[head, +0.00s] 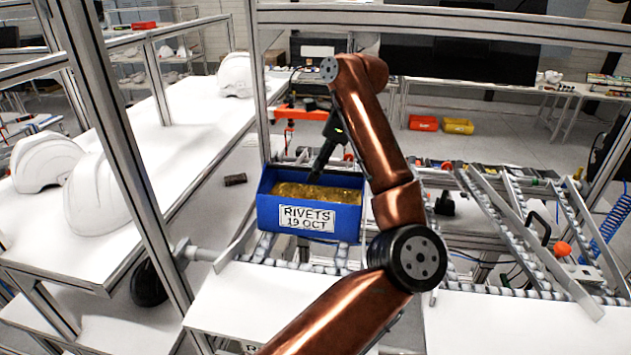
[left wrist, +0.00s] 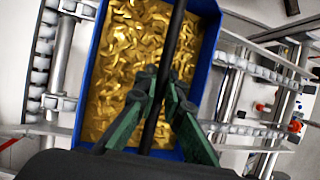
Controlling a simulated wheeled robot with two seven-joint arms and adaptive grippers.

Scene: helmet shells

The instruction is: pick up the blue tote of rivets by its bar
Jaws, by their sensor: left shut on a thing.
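The blue tote (head: 345,220) is at the middle of the head view, over a roller conveyor. Its front label reads "RIVETS 19 OCT", and it is full of gold-coloured rivets (head: 290,189). The left wrist view looks down into the tote (left wrist: 207,60), with its black bar (left wrist: 176,30) running across above the rivets. My left gripper (head: 317,174) reaches down over the tote. Its green fingers (left wrist: 160,82) are shut on the bar in the left wrist view. I cannot tell whether the tote's bottom touches the rollers. My right gripper is not in view.
The roller conveyor (head: 285,265) runs beneath the tote, with sloping rails (head: 520,215) to the right. White helmet shells (head: 95,195) stand on a white table at the left. Aluminium posts (head: 110,130) rise close by on the left. Red and yellow bins (head: 458,126) lie farther back.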

